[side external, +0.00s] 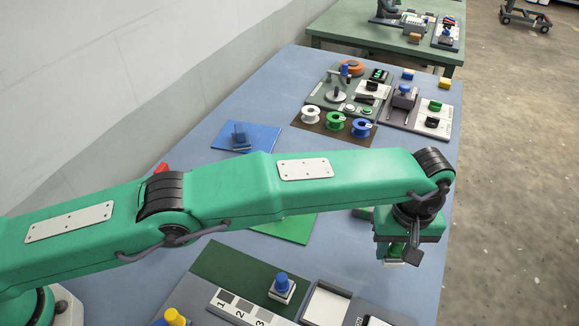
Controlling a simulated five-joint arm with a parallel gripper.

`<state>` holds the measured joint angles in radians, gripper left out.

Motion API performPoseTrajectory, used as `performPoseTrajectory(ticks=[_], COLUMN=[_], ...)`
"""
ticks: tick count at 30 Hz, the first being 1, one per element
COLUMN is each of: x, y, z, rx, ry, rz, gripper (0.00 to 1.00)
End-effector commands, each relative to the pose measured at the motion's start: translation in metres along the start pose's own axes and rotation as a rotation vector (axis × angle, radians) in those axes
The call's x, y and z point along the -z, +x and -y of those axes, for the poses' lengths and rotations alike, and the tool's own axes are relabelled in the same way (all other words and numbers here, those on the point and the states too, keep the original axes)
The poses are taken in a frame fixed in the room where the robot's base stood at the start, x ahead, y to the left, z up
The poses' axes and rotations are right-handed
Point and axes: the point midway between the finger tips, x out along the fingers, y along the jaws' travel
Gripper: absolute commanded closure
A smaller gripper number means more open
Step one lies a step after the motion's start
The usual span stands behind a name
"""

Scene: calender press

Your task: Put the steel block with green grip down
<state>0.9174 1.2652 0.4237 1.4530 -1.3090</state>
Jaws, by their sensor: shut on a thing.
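My gripper (408,248) points down at the end of my green arm, over the right side of the blue-grey table. It is shut on the steel block with green grip (391,263). Only a pale lower part of the block shows beneath the jaws, and my gripper hides most of it. I cannot tell whether the block touches the table. A green mat (290,230) lies partly hidden behind my arm, left of my gripper.
A steel block with blue knob (282,287) stands on a dark green board (227,266) in front. A yellow knob (174,317) shows at the bottom edge. A blue mat (262,138), white, green and blue spools, and several devices stand farther back. The table's right edge is close.

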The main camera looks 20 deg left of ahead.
Motion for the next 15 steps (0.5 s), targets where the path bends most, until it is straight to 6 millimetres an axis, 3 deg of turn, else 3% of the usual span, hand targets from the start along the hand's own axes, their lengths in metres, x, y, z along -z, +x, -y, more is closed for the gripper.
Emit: performPoseTrajectory(ticks=[15], x=[0.0], y=[0.04], z=[0.001], rx=[0.0], ry=[0.0], rz=[0.0], gripper=[0.89])
